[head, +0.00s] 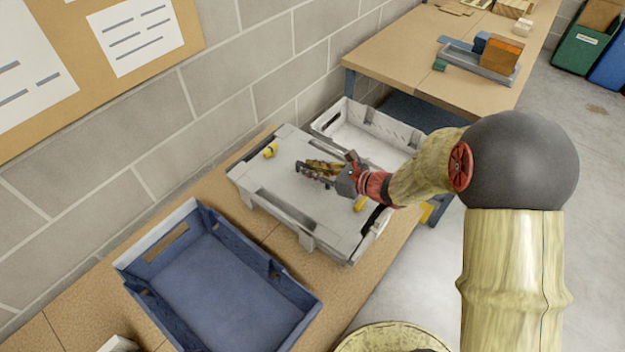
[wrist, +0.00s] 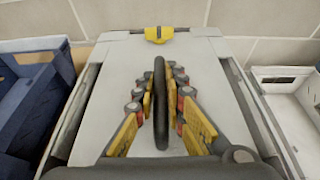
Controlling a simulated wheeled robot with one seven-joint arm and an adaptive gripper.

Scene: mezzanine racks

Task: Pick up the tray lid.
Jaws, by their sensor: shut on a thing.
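The tray lid (head: 330,216) is a flat pale grey panel with yellow latches at two opposite edges. It lies on a grey tray on the bench, and it fills the middle of the wrist view (wrist: 120,100). A dark upright handle (wrist: 160,105) stands at the lid's centre. My gripper (head: 318,170) is over the middle of the lid, with its yellow and red fingers on either side of the handle. In the wrist view my gripper (wrist: 162,102) is shut on that handle. The lid appears to rest on the tray; any small gap is hidden.
An empty blue crate (head: 225,285) stands left of the lidded tray. An open grey crate (head: 372,128) stands on its far right side. A block wall (head: 150,130) runs close behind. Another table (head: 400,58) holds a small tray with blocks (head: 475,62).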

